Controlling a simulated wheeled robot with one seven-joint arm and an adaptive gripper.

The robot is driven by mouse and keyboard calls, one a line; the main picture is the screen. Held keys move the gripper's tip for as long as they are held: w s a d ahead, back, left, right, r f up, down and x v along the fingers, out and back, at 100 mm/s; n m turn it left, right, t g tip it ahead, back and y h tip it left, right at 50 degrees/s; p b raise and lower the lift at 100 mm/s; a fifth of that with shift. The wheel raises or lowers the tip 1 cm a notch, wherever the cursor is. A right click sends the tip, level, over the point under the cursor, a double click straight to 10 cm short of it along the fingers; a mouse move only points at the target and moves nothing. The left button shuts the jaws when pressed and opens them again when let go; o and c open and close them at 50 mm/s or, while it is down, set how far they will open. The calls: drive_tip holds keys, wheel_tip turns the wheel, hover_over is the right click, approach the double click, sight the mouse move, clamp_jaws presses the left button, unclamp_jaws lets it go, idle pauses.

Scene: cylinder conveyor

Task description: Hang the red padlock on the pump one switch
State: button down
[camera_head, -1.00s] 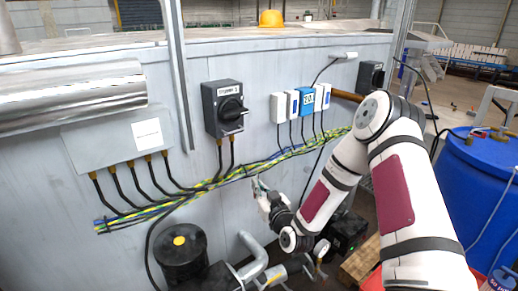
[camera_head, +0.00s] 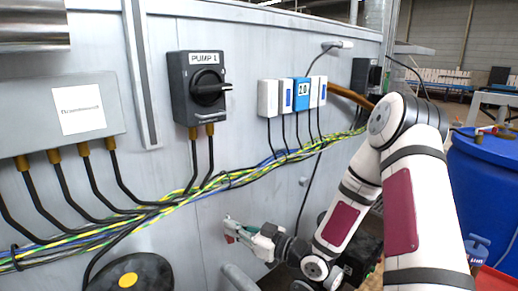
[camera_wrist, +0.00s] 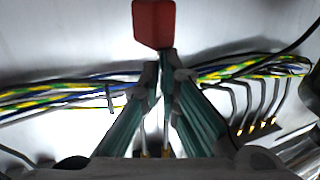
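The pump one switch (camera_head: 203,88) is a dark grey box on the wall, labelled "PUMP 1", with a black rotary knob whose handle points right. My gripper (camera_head: 231,230) is below and slightly right of it, pointing left, clear of the switch. The red padlock (camera_wrist: 153,24) is at the fingertips of my gripper (camera_wrist: 164,72) in the wrist view, with the fingers closed together on it. In the head view only a small red patch of the padlock (camera_head: 229,239) shows at the fingertips. Its shackle cannot be made out.
A cable bundle (camera_head: 240,178) runs along the wall between switch and gripper. Two cables drop from the switch. A grey junction box (camera_head: 30,120) is at left, small white and blue boxes (camera_head: 268,98) at right. A blue barrel (camera_head: 480,200) stands far right.

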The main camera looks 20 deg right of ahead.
drive_tip(key=s+f+n+g+y+b, duration=0.3)
drive_tip(key=s+f+b, duration=0.1)
drive_tip(key=f+b, duration=0.6)
drive_tip(key=s+d+r+p, duration=0.1)
drive_tip(key=s+r+p, duration=0.2)
drive_tip(key=r+p, duration=0.9)
drive_tip(key=s+d+r+p, duration=0.1)
drive_tip(key=s+r+p, duration=0.2)
drive_tip(key=r+p, duration=0.9)
drive_tip(key=s+d+r+p, duration=0.1)
drive_tip(key=s+r+p, duration=0.2)
drive_tip(key=r+p, duration=0.9)
wheel_tip(320, 180, up, 6)
drive_tip(key=shift+s+r+p, duration=0.25)
drive_tip(key=shift+p, duration=0.15)
drive_tip(key=shift+d+g+y, duration=0.1)
drive_tip(key=shift+g+y, duration=0.2)
drive_tip(key=w+a+b, duration=0.3)
drive_tip(key=w+b, duration=0.1)
drive_tip(key=w, duration=0.5)
drive_tip(key=shift+w, duration=0.25)
drive_tip(key=shift+w+a, duration=0.1)
drive_tip(key=shift+w, duration=0.05)
drive_tip(key=shift+w+a+b, duration=0.1)
drive_tip(key=shift+w+b, duration=0.2)
drive_tip(key=shift+w, duration=0.05)
